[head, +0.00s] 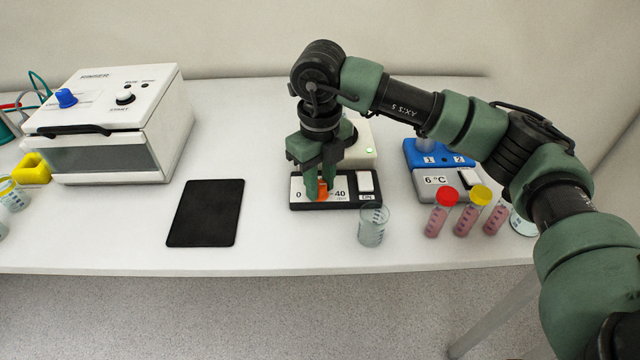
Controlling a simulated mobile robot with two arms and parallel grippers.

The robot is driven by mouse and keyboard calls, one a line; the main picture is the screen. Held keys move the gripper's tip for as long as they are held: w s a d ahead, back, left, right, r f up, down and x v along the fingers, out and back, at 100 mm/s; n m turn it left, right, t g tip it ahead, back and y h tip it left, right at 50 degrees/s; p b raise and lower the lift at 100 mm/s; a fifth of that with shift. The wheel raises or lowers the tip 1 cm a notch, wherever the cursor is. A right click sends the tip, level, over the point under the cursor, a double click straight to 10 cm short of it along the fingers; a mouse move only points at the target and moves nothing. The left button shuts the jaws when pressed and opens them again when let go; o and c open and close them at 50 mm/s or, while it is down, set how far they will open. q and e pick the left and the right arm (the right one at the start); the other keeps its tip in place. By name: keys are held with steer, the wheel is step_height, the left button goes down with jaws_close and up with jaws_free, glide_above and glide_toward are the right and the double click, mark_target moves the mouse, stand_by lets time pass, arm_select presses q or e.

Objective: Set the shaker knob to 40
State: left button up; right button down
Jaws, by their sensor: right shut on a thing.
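The shaker (347,195) sits at the middle of the table, with a black and white front panel marked 0 on the left and 40 on the right. Its orange knob (322,188) is between those marks, partly hidden by my gripper. My right gripper (318,190) points down from above and is shut on the knob. The knob's exact pointing direction cannot be told. A white switch (365,182) is on the panel's right side. My left gripper is not in view.
A clear beaker (373,226) stands just in front of the shaker. A black mat (205,213) lies to the left. A white machine with a blue knob (66,98) stands further left. A blue and grey cooler (437,180) and several capped tubes (440,212) are on the right.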

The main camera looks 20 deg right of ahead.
mark_target(320, 184)
steer(key=shift+w+r, duration=0.1)
steer(key=shift+r, duration=0.05)
stand_by(0.3)
steer(key=c, duration=1.1)
jaws_free()
steer(key=shift+c, duration=0.2)
step_height(320, 184, up, 8)
steer(key=shift+f+b, duration=0.15)
steer(key=shift+b, duration=0.4)
